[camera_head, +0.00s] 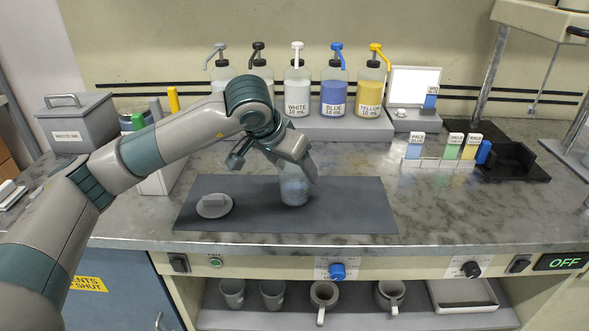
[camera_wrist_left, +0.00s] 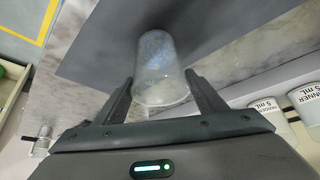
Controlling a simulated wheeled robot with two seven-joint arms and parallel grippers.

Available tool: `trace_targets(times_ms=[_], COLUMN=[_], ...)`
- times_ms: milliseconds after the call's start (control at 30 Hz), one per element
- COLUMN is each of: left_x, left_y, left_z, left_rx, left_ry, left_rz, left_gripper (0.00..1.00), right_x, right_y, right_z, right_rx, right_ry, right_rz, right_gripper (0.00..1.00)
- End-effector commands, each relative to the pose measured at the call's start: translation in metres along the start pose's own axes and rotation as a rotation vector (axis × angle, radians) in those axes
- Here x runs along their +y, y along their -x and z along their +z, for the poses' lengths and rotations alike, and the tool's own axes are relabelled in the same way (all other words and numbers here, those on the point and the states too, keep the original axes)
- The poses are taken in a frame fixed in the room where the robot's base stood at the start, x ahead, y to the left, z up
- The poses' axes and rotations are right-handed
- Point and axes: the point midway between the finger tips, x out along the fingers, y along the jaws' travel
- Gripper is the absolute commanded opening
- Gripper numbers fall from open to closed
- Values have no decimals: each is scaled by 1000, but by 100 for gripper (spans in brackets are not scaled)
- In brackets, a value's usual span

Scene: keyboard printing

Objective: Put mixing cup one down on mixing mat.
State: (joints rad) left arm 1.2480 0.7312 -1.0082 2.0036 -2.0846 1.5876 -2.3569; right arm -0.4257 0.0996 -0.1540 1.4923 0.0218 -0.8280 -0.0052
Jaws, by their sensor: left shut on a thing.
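Mixing cup one is a clear, slightly frosted cup (camera_head: 294,190), upright at the middle of the dark grey mixing mat (camera_head: 350,205). My left gripper (camera_head: 297,168) comes down from above and is shut on the cup's upper part. In the left wrist view the cup (camera_wrist_left: 160,72) sits between the two fingers, with the mat (camera_wrist_left: 105,50) beyond it. The cup's base appears at or very near the mat; I cannot tell whether it touches. My right gripper is not in view.
A round grey lid-like piece (camera_head: 214,206) lies on the mat's left. Pump bottles (camera_head: 298,92) stand on a grey platform behind. A rack of colour cards (camera_head: 440,150) and a black stand (camera_head: 515,160) are at the right. The mat's right part is clear.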

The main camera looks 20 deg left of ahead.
Motion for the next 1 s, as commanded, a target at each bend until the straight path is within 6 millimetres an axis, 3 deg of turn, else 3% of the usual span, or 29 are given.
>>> trace_targets(times_ms=[800, 833, 900, 1000], left_x=[0, 0, 0, 0], left_y=[-11, -10, -10, -10], left_z=[7, 6, 6, 6], left_rx=[1, 1, 1, 1], left_ry=[0, 0, 0, 0], left_rz=[0, 0, 0, 0], left_gripper=[24, 72, 83, 83], right_x=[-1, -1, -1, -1], right_y=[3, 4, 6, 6], right_z=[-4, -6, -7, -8], right_rx=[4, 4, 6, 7], right_ry=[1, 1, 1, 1], right_rz=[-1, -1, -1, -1], right_gripper=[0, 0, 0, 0])
